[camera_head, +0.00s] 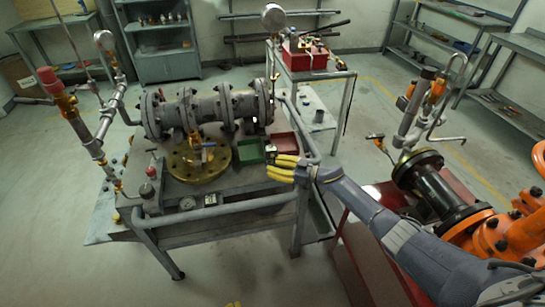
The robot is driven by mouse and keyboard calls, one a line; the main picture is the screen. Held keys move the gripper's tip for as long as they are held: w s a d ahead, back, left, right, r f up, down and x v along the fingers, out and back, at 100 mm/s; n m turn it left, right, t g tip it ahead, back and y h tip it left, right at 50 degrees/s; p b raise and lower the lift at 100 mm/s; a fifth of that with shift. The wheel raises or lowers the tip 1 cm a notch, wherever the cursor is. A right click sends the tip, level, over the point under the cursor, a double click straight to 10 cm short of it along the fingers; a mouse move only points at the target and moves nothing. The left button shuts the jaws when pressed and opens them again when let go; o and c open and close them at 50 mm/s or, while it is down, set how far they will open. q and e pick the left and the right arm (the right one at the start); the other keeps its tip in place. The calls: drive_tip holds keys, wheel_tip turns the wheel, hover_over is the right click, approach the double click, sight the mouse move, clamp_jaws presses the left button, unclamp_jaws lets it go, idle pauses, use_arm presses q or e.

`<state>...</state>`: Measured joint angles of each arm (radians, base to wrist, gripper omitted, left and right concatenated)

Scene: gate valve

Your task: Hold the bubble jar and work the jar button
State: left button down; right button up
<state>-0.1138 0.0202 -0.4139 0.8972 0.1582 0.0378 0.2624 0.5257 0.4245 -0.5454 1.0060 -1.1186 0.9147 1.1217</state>
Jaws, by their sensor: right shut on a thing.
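My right gripper (280,168), with yellow fingers, reaches from the right over the table's right end. It is shut on a small pale thing at its fingertips, which I take to be the bubble jar (270,152). The fingers hide much of it, and its button cannot be made out. Small yellow tips at the bottom edge look like my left gripper (233,304); its jaws are too cut off to read.
The workbench (225,216) carries a grey flanged valve assembly (205,110), a round brass flange (198,160), a green tray (249,151) and a red tray (284,144).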

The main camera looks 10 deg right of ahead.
use_arm(q)
drive_tip(key=w+d+r+n+t+h, duration=0.2)
drive_tip(key=w+d+r, duration=0.4)
drive_tip(key=r, duration=0.5)
drive_tip(key=w+d+r+n+t+h, duration=0.1)
drive_tip(key=w+d+r+t+h, duration=0.1)
drive_tip(key=w+d+r, duration=0.5)
drive_tip(key=w+d+r+n+t+h, duration=0.2)
drive_tip(key=w+d+r, duration=0.5)
drive_tip(key=r, duration=1)
drive_tip(key=shift+n+t, duration=0.3)
drive_tip(key=shift+t, duration=0.5)
wheel_tip(320, 180, up, 14)
drive_tip(key=n+t+h, duration=0.2)
hover_over(274, 203)
drive_tip(key=s+d, duration=0.2)
drive_tip(key=d, duration=0.1)
drive_tip(key=shift+w+d+f, duration=0.1)
drive_tip(key=shift+w+f, duration=0.05)
drive_tip(key=shift+w, duration=0.1)
drive_tip(key=w, duration=0.8)
drive_tip(key=shift+w+d, duration=0.2)
drive_tip(key=shift+w, duration=0.15)
